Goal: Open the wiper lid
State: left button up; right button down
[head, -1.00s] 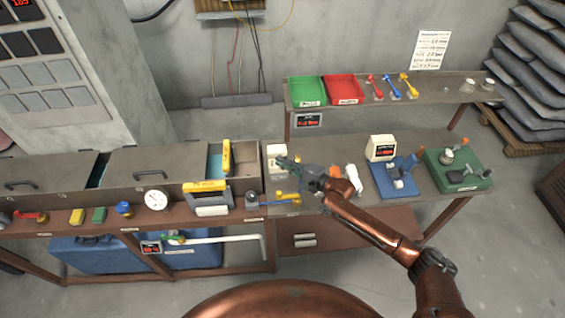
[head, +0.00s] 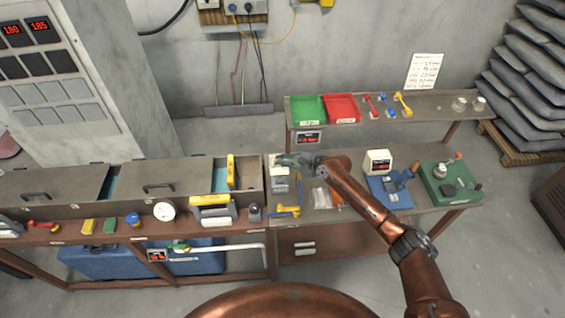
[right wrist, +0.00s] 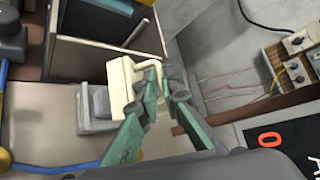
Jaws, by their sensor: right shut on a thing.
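The wiper box is a small grey block (right wrist: 97,108) at the left end of the right-hand bench, and it also shows in the head view (head: 281,186). Its cream lid (right wrist: 122,82) has a bent bar handle. In the right wrist view the lid appears raised beside the grey block; its exact angle is unclear. My right gripper (right wrist: 168,88) has its green fingers around the end of the handle and is shut on it. In the head view my right gripper (head: 290,160) covers part of the lid. My left gripper is not in view.
A brown cabinet (head: 240,190) borders the box on the left. A blue and yellow tool (head: 287,210) lies in front of it. A clear container (head: 320,198), a blue stand (head: 385,193) and a green case (head: 455,195) stand to the right. A shelf with green (head: 307,109) and red bins (head: 342,108) is behind.

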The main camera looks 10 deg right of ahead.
jog(key=shift+w+r, duration=0.15)
jog(key=shift+w, duration=0.05)
jog(key=c, duration=2.4)
grip_release()
jog(key=v, duration=1.2)
jog(key=shift+s, duration=0.1)
